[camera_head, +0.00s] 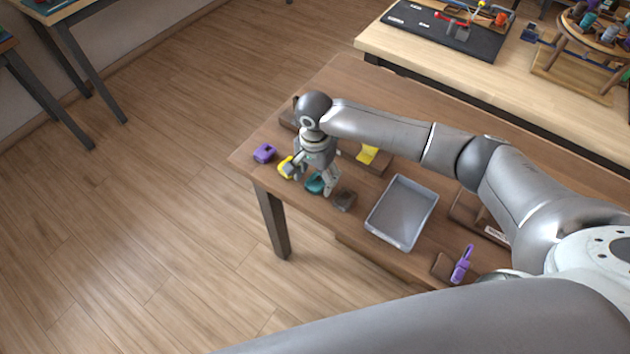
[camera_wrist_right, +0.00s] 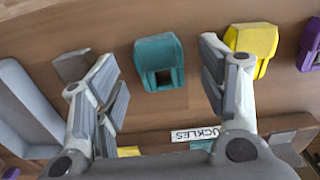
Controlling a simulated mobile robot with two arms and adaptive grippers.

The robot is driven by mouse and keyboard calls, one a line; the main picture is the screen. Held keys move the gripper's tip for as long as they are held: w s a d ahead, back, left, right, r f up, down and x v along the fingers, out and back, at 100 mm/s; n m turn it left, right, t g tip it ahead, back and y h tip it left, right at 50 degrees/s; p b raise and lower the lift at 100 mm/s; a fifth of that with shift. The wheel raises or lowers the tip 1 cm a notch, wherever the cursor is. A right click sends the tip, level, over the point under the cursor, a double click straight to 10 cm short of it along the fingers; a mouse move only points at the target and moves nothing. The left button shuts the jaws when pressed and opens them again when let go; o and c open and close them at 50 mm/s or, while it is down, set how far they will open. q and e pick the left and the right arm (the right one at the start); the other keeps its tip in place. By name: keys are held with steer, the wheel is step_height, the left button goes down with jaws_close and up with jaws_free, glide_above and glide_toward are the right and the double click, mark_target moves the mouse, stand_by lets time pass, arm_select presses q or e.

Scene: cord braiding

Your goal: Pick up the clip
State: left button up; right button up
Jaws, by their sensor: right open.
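My right gripper (camera_head: 310,181) is open over the left end of the wooden table (camera_head: 235,158). In the right wrist view its fingers (camera_wrist_right: 163,88) stand apart and empty. A teal buckle-like piece (camera_wrist_right: 158,62), with a square opening, lies between and a little beyond the fingertips. The same teal piece (camera_head: 314,184) is partly hidden by the gripper in the head view. A yellow piece (camera_head: 285,167) and a purple piece (camera_head: 264,153) lie to its left. I cannot tell for certain which piece is the clip. My left gripper is out of view.
A purple tool (camera_head: 462,265) lies near the front edge. A holder labelled "BUCKLES" (camera_wrist_right: 195,133) is close to the fingers. A yellow piece (camera_head: 367,154) sits behind.

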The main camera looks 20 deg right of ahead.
steer(key=shift+f, duration=0.6)
steer(key=shift+c, duration=2.4)
steer(key=c, duration=0.3)
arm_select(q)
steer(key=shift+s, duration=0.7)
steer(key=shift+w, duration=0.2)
